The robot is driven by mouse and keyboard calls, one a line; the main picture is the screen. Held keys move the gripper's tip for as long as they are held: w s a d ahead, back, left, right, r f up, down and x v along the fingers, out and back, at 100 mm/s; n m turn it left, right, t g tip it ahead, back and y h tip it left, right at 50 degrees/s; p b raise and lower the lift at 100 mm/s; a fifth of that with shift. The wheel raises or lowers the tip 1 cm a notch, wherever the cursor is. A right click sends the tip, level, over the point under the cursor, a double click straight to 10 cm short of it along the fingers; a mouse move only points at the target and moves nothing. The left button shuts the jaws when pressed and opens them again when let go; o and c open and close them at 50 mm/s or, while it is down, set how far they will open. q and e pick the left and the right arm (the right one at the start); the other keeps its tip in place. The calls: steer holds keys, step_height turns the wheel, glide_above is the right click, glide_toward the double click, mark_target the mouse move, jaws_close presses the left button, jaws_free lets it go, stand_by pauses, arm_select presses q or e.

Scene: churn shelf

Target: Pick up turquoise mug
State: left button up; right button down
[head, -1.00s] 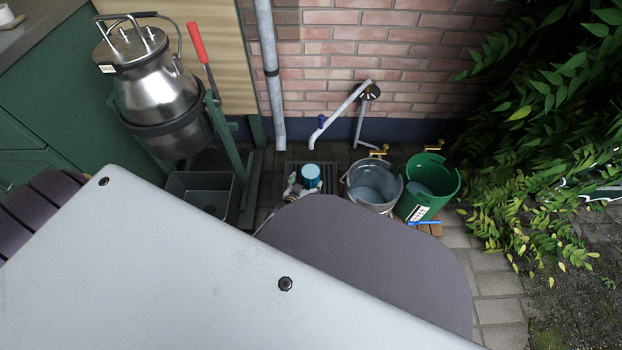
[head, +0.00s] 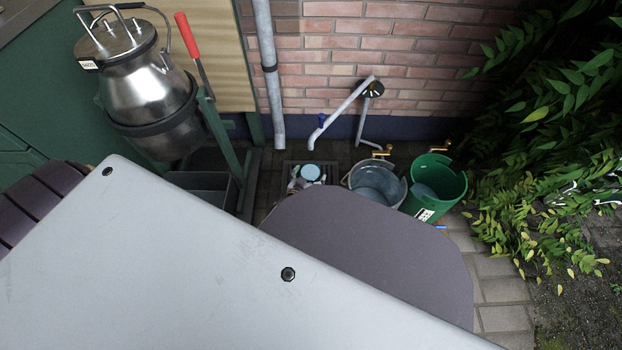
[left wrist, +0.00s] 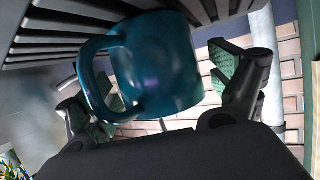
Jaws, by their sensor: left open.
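My left gripper (left wrist: 148,92) is open, with one green-padded finger on each side of the mug. I cannot tell whether either finger touches it. My right gripper is not in view.
A metal bucket (head: 375,184) and a green bucket (head: 437,188) stand right of the mug. A grey pipe (head: 340,108) reaches down behind it. A steel churn (head: 150,85) on a green stand and a grey bin (head: 205,186) are at the left. Leaves hang at the right.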

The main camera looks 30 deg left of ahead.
arm_select(q)
steer(key=shift+c, duration=0.2)
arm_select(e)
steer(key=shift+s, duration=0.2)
arm_select(q)
steer(key=shift+r, duration=0.1)
steer(key=c, duration=1.5)
steer(key=shift+r, duration=0.15)
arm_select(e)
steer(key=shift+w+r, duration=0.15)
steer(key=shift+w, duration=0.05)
